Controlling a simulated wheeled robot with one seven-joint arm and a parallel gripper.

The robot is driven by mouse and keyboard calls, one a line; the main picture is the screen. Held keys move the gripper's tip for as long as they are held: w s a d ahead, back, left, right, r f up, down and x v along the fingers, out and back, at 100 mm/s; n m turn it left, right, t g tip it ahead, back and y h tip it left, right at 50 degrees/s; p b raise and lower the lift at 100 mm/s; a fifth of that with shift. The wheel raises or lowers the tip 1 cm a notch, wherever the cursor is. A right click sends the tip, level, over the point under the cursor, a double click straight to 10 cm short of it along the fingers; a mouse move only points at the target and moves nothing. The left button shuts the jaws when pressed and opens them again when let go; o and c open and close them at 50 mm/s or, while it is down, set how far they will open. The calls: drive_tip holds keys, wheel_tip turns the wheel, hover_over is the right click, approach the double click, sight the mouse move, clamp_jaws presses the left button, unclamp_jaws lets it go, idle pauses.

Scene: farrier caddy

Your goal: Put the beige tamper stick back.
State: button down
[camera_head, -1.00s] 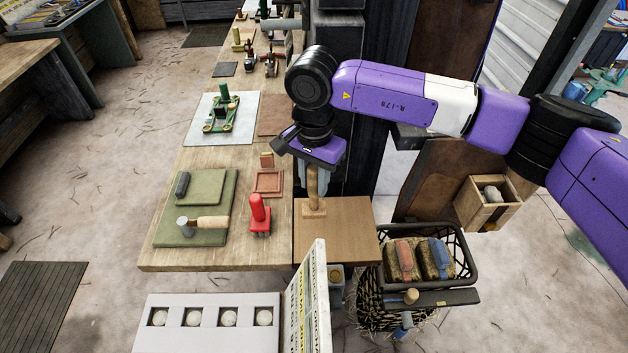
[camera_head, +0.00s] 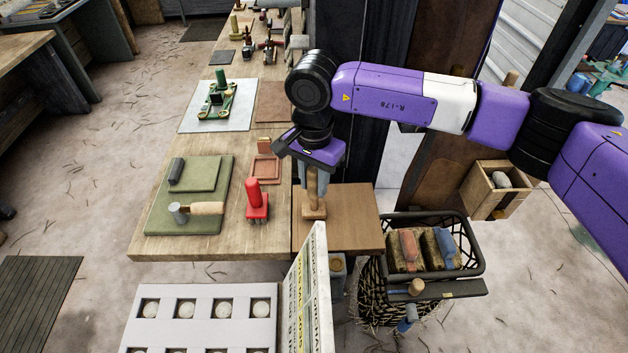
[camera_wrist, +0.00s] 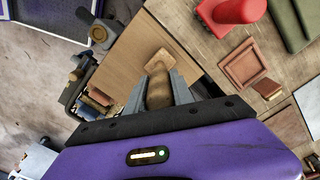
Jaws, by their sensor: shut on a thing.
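My gripper (camera_head: 314,182) points down and is shut on the beige tamper stick (camera_head: 314,205), gripping its handle. The stick is upright, with its block-shaped foot at the bottom, above the left part of a brown board (camera_head: 352,222). I cannot tell whether the foot touches the board. In the wrist view, the stick (camera_wrist: 158,90) sits between the two grey fingers, its foot pointing away over the board (camera_wrist: 128,68). An empty reddish square frame (camera_head: 266,168) lies on the bench, left of and behind the stick.
A red stamp (camera_head: 256,200) and a mallet (camera_head: 200,208) on a green mat are on the bench (camera_head: 150,248). A wire basket (camera_head: 472,268) with brushes stands right of the board. A white sign panel (camera_head: 308,290) stands in front, beside a white tray (camera_head: 135,300).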

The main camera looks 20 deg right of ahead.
drive_tip(key=shift+f+b, duration=0.5)
idle(0.4)
drive_tip(key=c, duration=1)
unclamp_jaws()
wheel_tip(320, 180, up, 8)
drive_tip(key=shift+f+b, duration=0.15)
drive_tip(key=shift+b, duration=0.55)
drive_tip(key=shift+r+p, duration=1)
drive_tip(key=shift+r, duration=1.3)
